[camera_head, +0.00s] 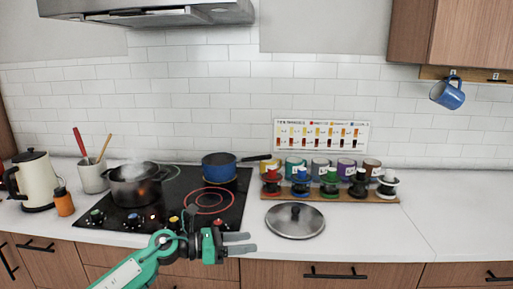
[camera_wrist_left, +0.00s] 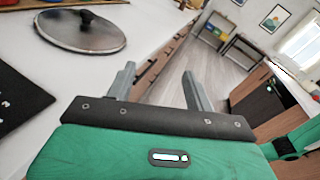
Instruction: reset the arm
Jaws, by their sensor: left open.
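My left arm is green and comes in from the bottom left in the head view. My left gripper (camera_head: 250,242) is in front of the counter's front edge, pointing right, just below and left of the pot lid (camera_head: 294,221). Its two grey fingers are apart with nothing between them. In the left wrist view the open fingers (camera_wrist_left: 160,88) point out over the floor, with the lid (camera_wrist_left: 80,30) on the counter to their upper left. My right gripper shows in neither view.
A black cooktop (camera_head: 170,197) holds a steaming dark pot (camera_head: 136,186) and a blue saucepan (camera_head: 220,167). A kettle (camera_head: 34,180) and an orange bottle (camera_head: 63,201) stand left. A wooden rack (camera_head: 330,196) holds colored items. A blue mug (camera_head: 447,95) hangs upper right. The right counter is clear.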

